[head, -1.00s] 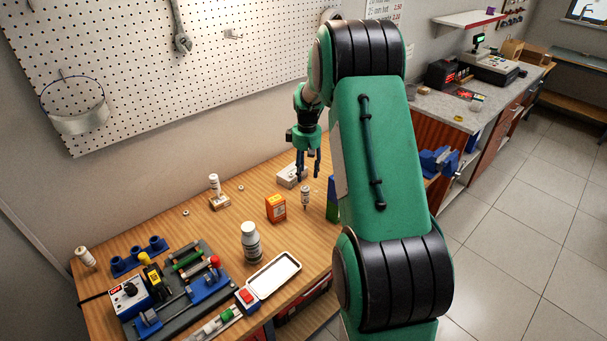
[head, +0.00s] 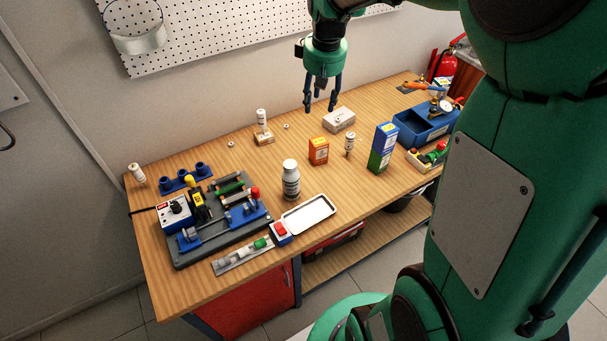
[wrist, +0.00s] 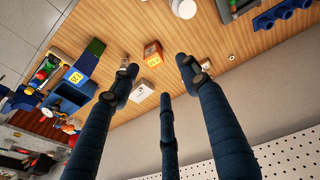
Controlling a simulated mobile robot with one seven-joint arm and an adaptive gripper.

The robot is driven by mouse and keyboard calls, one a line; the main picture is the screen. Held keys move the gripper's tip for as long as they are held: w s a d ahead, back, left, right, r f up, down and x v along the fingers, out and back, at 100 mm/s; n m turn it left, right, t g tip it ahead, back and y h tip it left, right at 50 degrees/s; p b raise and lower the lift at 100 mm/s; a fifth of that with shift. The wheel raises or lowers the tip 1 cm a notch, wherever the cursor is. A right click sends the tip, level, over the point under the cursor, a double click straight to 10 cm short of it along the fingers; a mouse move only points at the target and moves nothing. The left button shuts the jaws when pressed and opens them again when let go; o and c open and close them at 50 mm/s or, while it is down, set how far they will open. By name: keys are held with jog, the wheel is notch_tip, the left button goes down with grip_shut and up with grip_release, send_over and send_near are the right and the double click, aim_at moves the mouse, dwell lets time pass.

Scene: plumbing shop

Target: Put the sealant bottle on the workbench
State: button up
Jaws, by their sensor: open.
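My gripper (head: 320,106) is open and empty, fingers pointing down, above the back of the wooden workbench (head: 215,158). Its spread fingers also show in the wrist view (wrist: 160,82). A grey bottle with a white cap (head: 290,180) stands upright near the bench's middle front; its cap shows at the wrist view's top edge (wrist: 183,8). Another white bottle (head: 262,119) stands on a small wooden block. I cannot read which is the sealant. My gripper touches none of them.
A white box (head: 339,119) lies below my gripper. A blue-green box (head: 383,148) and a blue tray (head: 425,124) stand to the right. A white-rimmed tray (head: 309,213) and a dark fixture board (head: 215,222) occupy the front left. Bare wood lies between.

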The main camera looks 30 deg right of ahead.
jog(key=s+a+r+t, duration=0.2)
jog(key=s+a+r, duration=0.5)
jog(key=s+a, duration=0.5)
jog(key=s+a+f+m+t, duration=0.1)
jog(key=s+a, duration=0.7)
jog(key=s, duration=0.5)
jog(key=shift+s+f+y, duration=0.15)
jog(key=shift+s+y, duration=0.15)
jog(key=shift+s, duration=0.1)
notch_tip(320, 180, down, 4)
jog(key=b, duration=0.4)
